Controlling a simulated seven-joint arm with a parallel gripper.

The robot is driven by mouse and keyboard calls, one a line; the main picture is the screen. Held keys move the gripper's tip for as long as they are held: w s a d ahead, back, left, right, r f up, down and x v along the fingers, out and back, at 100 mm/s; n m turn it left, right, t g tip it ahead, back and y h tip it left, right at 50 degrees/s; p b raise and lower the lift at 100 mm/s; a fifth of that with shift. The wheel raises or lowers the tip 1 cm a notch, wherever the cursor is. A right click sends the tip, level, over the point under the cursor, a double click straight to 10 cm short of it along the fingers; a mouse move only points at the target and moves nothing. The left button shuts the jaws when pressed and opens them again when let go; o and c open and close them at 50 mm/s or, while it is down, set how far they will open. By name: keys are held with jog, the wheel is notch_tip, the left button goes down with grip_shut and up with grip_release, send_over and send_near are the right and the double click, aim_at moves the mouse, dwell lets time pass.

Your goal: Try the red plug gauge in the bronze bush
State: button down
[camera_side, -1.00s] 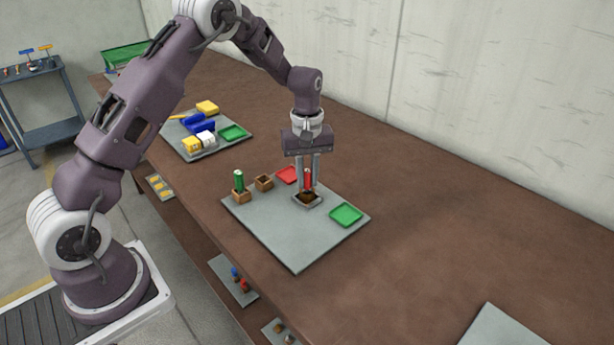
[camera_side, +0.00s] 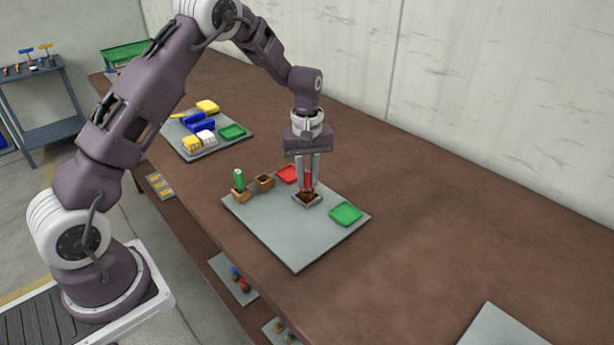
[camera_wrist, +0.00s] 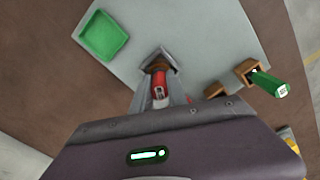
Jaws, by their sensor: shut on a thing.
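My gripper (camera_side: 308,184) is shut on the red plug gauge (camera_side: 308,181) and holds it upright over the bronze bush (camera_side: 307,196), which sits in a grey square holder (camera_side: 306,203) on the grey plate. In the wrist view the red gauge (camera_wrist: 160,88) is between the fingers, its lower end at the bush (camera_wrist: 158,68). The fingers hide part of the join, so I cannot tell how deep the gauge is in the bush. The green plug gauge (camera_side: 239,181) stands in a brown block (camera_side: 241,196) at the left of the plate.
An empty brown block (camera_side: 264,183) stands beside the green gauge's block. A red tray (camera_side: 287,174) lies behind my gripper and a green tray (camera_side: 346,214) to its right. Another plate (camera_side: 180,150) with yellow, blue and white pieces lies further back. The brown table to the right is mostly clear.

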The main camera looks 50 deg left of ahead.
aim_at(307, 170)
jog(key=shift+r, duration=0.1)
dwell(0.3)
jog(key=shift+r, duration=1.65)
jog(key=shift+r, duration=2)
